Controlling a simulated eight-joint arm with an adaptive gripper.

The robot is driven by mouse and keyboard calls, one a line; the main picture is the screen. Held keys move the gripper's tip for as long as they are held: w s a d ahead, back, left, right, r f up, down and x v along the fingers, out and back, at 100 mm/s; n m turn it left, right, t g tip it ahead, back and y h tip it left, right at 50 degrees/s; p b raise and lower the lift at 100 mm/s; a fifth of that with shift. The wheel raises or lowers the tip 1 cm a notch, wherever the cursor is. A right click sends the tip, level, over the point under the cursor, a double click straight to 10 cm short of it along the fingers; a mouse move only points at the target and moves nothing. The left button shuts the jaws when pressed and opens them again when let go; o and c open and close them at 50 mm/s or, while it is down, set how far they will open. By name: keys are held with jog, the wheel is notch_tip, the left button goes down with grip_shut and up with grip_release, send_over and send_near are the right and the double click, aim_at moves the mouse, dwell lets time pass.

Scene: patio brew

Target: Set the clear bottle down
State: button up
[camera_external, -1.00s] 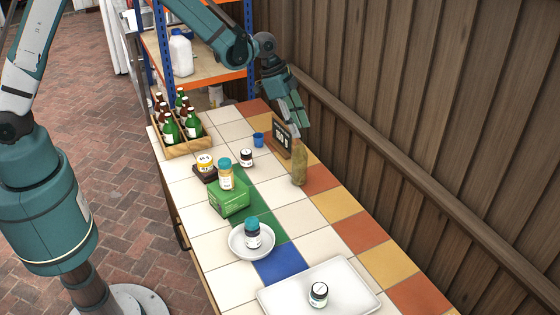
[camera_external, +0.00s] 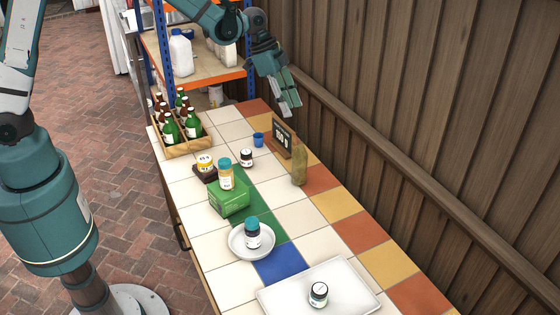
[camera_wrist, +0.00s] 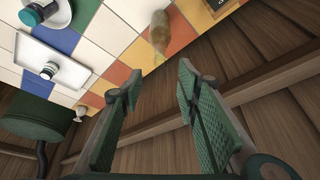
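The clear bottle (camera_external: 299,164), see-through with a brownish tint, stands upright on the tiled table near the wooden wall, beside the small dark sign. In the wrist view the bottle (camera_wrist: 159,32) shows beyond the fingertips, apart from them. My gripper (camera_external: 290,108) is above the table's far right part, up and back from the bottle. In the wrist view my gripper (camera_wrist: 158,80) has its two green fingers spread wide with nothing between them.
The dark sign (camera_external: 281,136) and a blue cup (camera_external: 258,139) stand behind the bottle. A wooden crate (camera_external: 187,148) of bottles is at the far left. A green box (camera_external: 230,203), a white plate (camera_external: 236,250) and a white tray (camera_external: 275,298) lie nearer. The wooden wall (camera_external: 450,120) borders the right.

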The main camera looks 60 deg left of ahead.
jog(key=shift+s+r, duration=0.1)
jog(key=shift+r, duration=0.05)
dwell(0.5)
jog(key=s+a+r+n+t+y, duration=0.1)
jog(key=s+a+r+n, duration=0.15)
jog(key=s+r, duration=0.65)
jog(key=s+a+r+n+t+y, duration=0.1)
jog(key=s+a+r+n, duration=0.15)
jog(key=s+r, duration=0.7)
jog(key=s+a+n+t, duration=0.1)
jog(key=s+a+n, duration=0.1)
jog(key=s, duration=1)
jog(key=s+a+n+t+y, duration=0.1)
jog(key=s+a+n, duration=0.1)
jog(key=s, duration=1)
jog(key=shift+s+a+f, duration=0.15)
jog(key=shift+a+f, duration=0.1)
jog(key=shift+a, duration=0.1)
